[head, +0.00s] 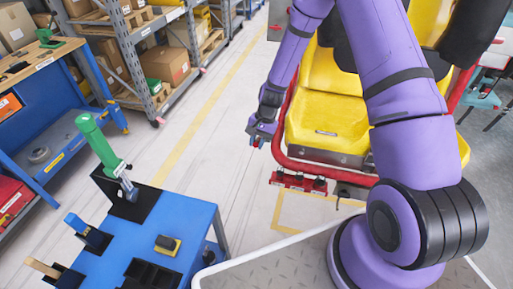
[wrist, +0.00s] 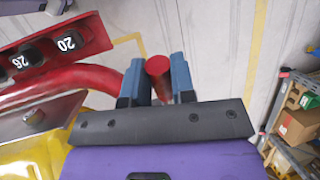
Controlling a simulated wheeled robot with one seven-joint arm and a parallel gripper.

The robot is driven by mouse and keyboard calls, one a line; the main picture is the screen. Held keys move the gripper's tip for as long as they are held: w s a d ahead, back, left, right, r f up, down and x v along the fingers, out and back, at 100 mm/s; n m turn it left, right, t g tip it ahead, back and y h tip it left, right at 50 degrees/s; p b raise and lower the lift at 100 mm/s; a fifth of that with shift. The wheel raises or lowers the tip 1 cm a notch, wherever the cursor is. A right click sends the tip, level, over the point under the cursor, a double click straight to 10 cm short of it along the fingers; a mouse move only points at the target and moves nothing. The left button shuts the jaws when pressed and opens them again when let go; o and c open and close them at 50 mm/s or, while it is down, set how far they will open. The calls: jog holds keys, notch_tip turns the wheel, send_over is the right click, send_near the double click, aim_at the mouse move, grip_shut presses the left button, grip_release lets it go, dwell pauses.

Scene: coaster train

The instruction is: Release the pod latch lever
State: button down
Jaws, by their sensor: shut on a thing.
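The pod is a yellow seat (head: 325,125) with a red tubular frame (head: 285,150), at the centre right of the head view. My gripper (head: 258,141) is at the left side of this frame. In the wrist view, my gripper (wrist: 158,78) has its two blue fingers closed on either side of a red round-ended bar (wrist: 157,65), which looks like the latch lever's grip. The lever's lower part and its pivot are hidden behind the gripper. In the head view the arm and hand hide most of the lever.
A red block with black numbered knobs (head: 298,182) sits at the pod's front; it also shows in the wrist view (wrist: 55,52). A blue tool cart (head: 165,225) with a green-handled tool (head: 97,140) stands at lower left. Shelves (head: 150,50) line the back. The floor between is clear.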

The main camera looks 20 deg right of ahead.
aim_at(260, 137)
jog(key=w+r+g+y, duration=0.1)
jog(key=w+d+r+g+y, duration=0.1)
jog(key=r, duration=0.1)
jog(key=w+d+r+g+y, duration=0.1)
jog(key=g, duration=0.1)
jog(key=shift+w+d+r+m, duration=0.15)
jog(key=shift+d+m, duration=0.05)
jog(key=shift+m, duration=0.1)
jog(key=shift+w+d+r+g+y, duration=0.35)
jog(key=shift+w+g+y, duration=0.1)
jog(key=shift+g+y, duration=0.1)
jog(key=shift+w+d+r+g+y, duration=0.3)
jog(key=shift+w+g+y, duration=0.15)
jog(key=shift+g, duration=0.1)
jog(key=shift+w+d+r+m+g+y, duration=0.15)
jog(key=shift+w+d+r+g+y, duration=0.05)
jog(key=shift+w+d+g+y, duration=0.25)
jog(key=shift+w+d+r+m+g+y, duration=0.2)
jog(key=shift+w+d+g+y, duration=0.1)
jog(key=shift+w+g+y, duration=0.2)
jog(key=c, duration=0.9)
grip_release()
jog(key=shift+c, duration=0.2)
